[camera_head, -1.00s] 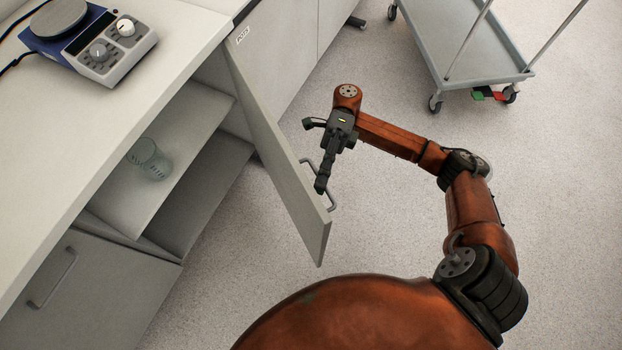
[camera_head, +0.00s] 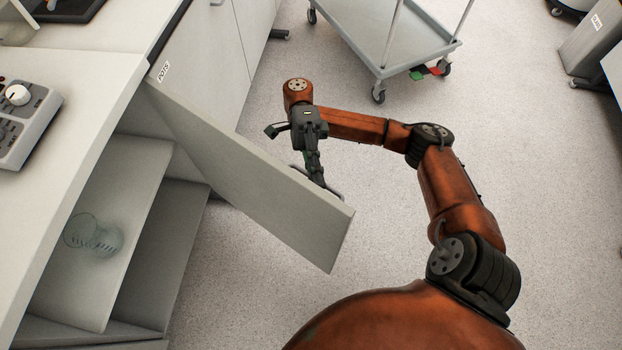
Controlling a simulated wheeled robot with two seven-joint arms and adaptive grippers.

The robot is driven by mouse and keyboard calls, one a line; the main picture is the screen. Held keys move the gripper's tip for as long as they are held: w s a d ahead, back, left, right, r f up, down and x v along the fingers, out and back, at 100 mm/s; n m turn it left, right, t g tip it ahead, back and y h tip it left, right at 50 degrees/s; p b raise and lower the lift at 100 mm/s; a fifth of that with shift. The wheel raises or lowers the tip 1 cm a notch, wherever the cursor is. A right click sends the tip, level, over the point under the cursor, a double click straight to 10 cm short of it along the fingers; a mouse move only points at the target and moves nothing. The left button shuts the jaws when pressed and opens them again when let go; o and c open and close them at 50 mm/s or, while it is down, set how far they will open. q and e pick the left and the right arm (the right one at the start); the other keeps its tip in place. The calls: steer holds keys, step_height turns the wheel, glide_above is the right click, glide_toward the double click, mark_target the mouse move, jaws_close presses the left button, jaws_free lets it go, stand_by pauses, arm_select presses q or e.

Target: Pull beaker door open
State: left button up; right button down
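The cabinet door (camera_head: 260,185), light grey with a "POTS" label at its hinge end, stands swung well out from the cabinet. Its metal handle (camera_head: 336,193) is on the far face, mostly hidden by the door's top edge. My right gripper (camera_head: 295,156) is at that far side, its fingers spread apart. One finger points left; the other reaches down to the handle, seemingly behind or against it; exact contact is hidden. A clear glass beaker (camera_head: 95,238) lies or stands on the cabinet's upper shelf (camera_head: 125,200). My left gripper is out of view.
The countertop (camera_head: 75,130) with a hotplate device (camera_head: 25,120) is at the left. A grey cart (camera_head: 395,40) stands at the back. Open floor (camera_head: 545,200) lies to the right, and the floor beside the door's near face is clear.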

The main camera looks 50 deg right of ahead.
stand_by(0.3)
steer(key=c, duration=2.1)
jaws_free()
